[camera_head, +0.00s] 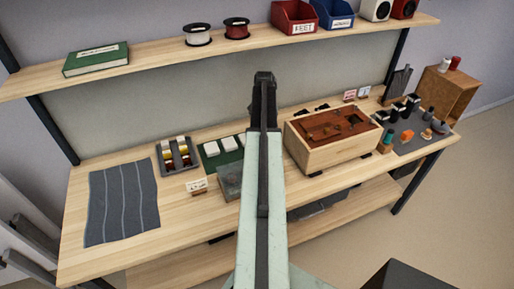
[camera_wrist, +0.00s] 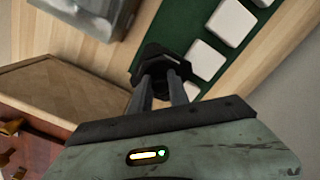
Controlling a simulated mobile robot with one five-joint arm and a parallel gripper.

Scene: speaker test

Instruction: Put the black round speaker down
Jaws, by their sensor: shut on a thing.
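My gripper (camera_wrist: 163,88) shows in the wrist view with its two dark fingers shut on a small black thing, which I take to be the black round speaker (camera_wrist: 161,58). Its far side and exact outline are hard to make out. It appears in front of a green board with white blocks (camera_wrist: 190,82), and I cannot tell the gap between them. In the head view my arm reaches up the middle over the table, and the speaker cannot be told apart from the dark arm end.
The wooden table (camera_head: 85,265) holds a grey striped mat (camera_head: 122,203), a jar tray (camera_head: 190,164), a wooden box (camera_head: 312,160) and a grey mat with small items (camera_head: 412,147). A shelf (camera_head: 130,75) above bears a green book (camera_head: 97,59), spools and bins. Bare wood lies around the striped mat.

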